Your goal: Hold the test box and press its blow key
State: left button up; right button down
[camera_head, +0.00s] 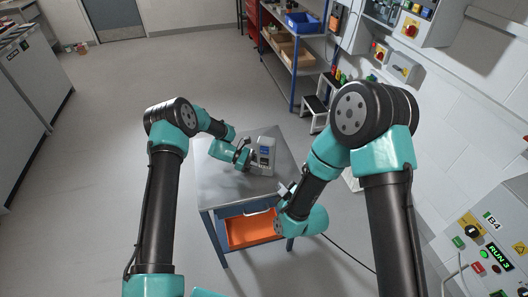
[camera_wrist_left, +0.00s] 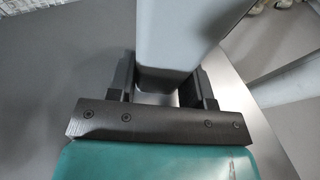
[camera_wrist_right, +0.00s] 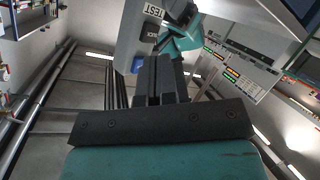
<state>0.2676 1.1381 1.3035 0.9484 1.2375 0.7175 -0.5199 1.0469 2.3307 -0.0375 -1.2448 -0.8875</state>
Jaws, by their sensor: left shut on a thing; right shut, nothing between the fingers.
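The grey test box (camera_head: 266,160) is above the small grey table in the head view, with a bluish patch on its upper face. My left gripper (camera_head: 249,158) is shut on the test box from its left side. In the left wrist view the box (camera_wrist_left: 182,40) sits between both fingers. My right gripper (camera_head: 284,190) is shut and empty, in front of the box and to its lower right. In the right wrist view its closed fingers (camera_wrist_right: 154,78) point towards the box (camera_wrist_right: 143,35), which bears a "TEST" label. I cannot make out the blow key.
The table (camera_head: 222,185) has bare top around the box and an orange drawer or bin (camera_head: 250,230) below its front edge. Shelves with bins (camera_head: 297,55) stand behind. Open floor lies left.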

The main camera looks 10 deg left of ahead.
aim_at(264, 151)
jog(key=s+a+r+n+t+y, duration=0.1)
jog(key=s+a+r+n+y, duration=0.1)
jog(key=a, duration=0.7)
notch_tip(264, 151, up, 4)
jog(key=shift+s+f+n+y, duration=0.1)
jog(key=shift+s+n+y, duration=0.1)
jog(key=shift+n+y, duration=0.75)
jog(key=shift+w+n+h, duration=0.1)
jog(key=shift+n+h, duration=0.15)
jog(key=shift+h, duration=0.1)
jog(key=w, duration=0.8)
jog(key=shift+w, duration=0.35)
jog(key=shift+w, duration=0.1)
jog(key=shift+w, duration=0.3)
